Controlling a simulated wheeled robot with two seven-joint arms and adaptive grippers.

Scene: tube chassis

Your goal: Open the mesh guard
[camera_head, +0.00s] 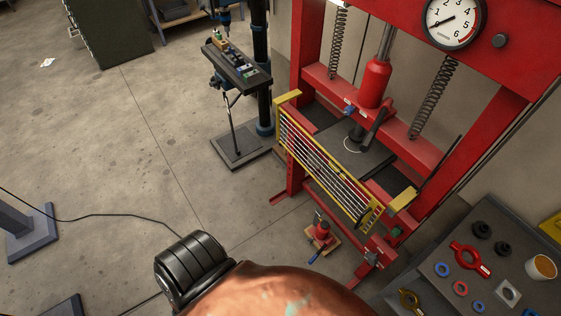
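The mesh guard (322,168) is a yellow-framed panel of thin bars across the front of a red shop press (298,160). It slants from upper left to lower right and stands upright across the front opening, between yellow brackets at the left (289,97) and right (402,199). Through and above it show the press bed, a red cylinder (376,82) and a dark part beneath it. Neither of my grippers is in view.
A drill press (238,70) stands to the left. A dark bench (480,265) with rings and a cup is at lower right. Open floor lies left, crossed by a black cable (110,216).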

